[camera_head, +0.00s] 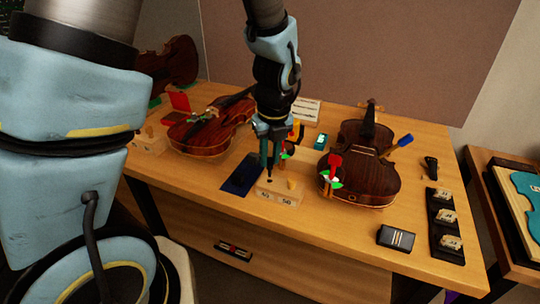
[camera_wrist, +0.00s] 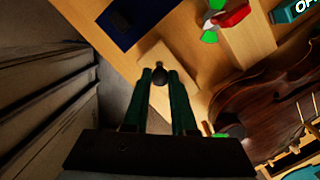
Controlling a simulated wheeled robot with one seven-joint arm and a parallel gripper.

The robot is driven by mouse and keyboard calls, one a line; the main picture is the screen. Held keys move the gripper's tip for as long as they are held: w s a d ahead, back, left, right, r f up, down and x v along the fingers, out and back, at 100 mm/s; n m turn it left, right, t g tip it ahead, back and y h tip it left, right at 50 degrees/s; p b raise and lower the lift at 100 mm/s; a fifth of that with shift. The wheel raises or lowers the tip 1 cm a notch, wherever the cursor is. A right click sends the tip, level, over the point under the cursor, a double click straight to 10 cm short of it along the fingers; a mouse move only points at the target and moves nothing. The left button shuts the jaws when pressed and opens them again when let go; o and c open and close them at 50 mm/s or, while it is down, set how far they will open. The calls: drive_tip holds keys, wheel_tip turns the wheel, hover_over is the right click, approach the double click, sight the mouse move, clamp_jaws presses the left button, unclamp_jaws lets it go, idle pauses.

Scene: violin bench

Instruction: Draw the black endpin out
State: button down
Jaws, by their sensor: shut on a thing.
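My gripper (camera_head: 269,163) points down over a small pale wooden block (camera_head: 281,197) near the table's front edge. In the wrist view, the gripper's two green fingers (camera_wrist: 159,80) are closed around the black endpin (camera_wrist: 159,75), whose round dark end shows between the fingertips. In the head view, the endpin (camera_head: 269,181) shows as a small dark piece just below the fingertips, at the left side of the block. I cannot tell how deep it sits in the block. A yellowish peg (camera_head: 291,184) stands at the block's right side.
Another violin (camera_head: 205,130) lies to the left. A dark blue mat (camera_head: 240,177) lies just left of the block. A black box (camera_head: 396,238) is at the front right.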

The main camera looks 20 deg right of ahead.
drive_tip(key=shift+r+p, duration=2.7)
drive_tip(key=shift+r, duration=0.8)
